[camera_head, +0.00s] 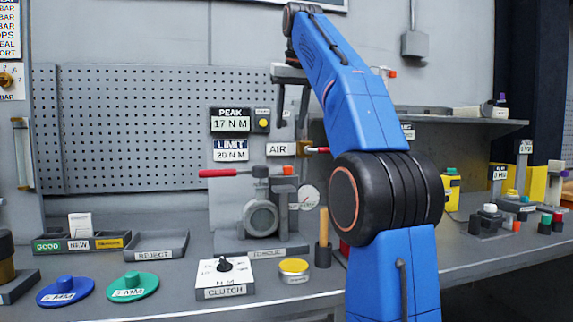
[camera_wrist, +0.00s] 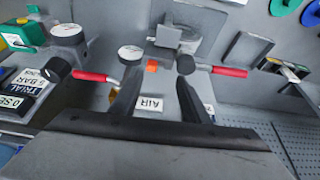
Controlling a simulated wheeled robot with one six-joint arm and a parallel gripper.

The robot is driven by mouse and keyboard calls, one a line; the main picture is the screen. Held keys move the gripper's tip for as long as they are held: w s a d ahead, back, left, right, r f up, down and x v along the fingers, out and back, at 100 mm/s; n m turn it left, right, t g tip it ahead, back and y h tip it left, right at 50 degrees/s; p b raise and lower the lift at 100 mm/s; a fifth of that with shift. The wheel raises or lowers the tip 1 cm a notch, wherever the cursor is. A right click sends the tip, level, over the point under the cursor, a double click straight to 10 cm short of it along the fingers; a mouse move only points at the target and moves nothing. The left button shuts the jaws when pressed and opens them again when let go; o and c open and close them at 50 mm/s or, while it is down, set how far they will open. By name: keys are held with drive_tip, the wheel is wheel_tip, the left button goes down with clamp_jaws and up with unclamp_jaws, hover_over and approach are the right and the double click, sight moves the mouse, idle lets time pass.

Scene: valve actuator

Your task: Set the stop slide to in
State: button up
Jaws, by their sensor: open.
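My gripper (camera_head: 291,112) hangs in front of the pegboard, above the torque rig (camera_head: 262,247). Its two dark fingers are apart with nothing between them, as the wrist view (camera_wrist: 159,72) also shows. A small orange block (camera_head: 288,170) tops a grey upright on the rig; in the wrist view the orange block (camera_wrist: 152,65) lies between the fingertips in the picture, apart from them. I cannot tell for sure which part is the stop slide; no label for it is readable. A red-handled lever (camera_head: 218,173) points left from the rig's top and shows in the wrist view (camera_wrist: 230,71).
A second red handle (camera_head: 318,150) sits beside the AIR label (camera_head: 280,149). A round gauge (camera_head: 309,197) stands right of the rig. The clutch box (camera_head: 224,279), yellow-lidded tin (camera_head: 294,266) and wooden-handled tool (camera_head: 323,227) stand in front. A reject tray (camera_head: 160,246) lies left.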

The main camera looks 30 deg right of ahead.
sight(288, 171)
drive_tip(key=shift+w+d+r, duration=0.85)
drive_tip(key=shift+w+d, duration=0.25)
drive_tip(key=shift+d, duration=0.05)
drive_tip(key=x, duration=1.7)
drive_tip(key=shift+f, duration=0.15)
drive_tip(key=shift+c, duration=0.7)
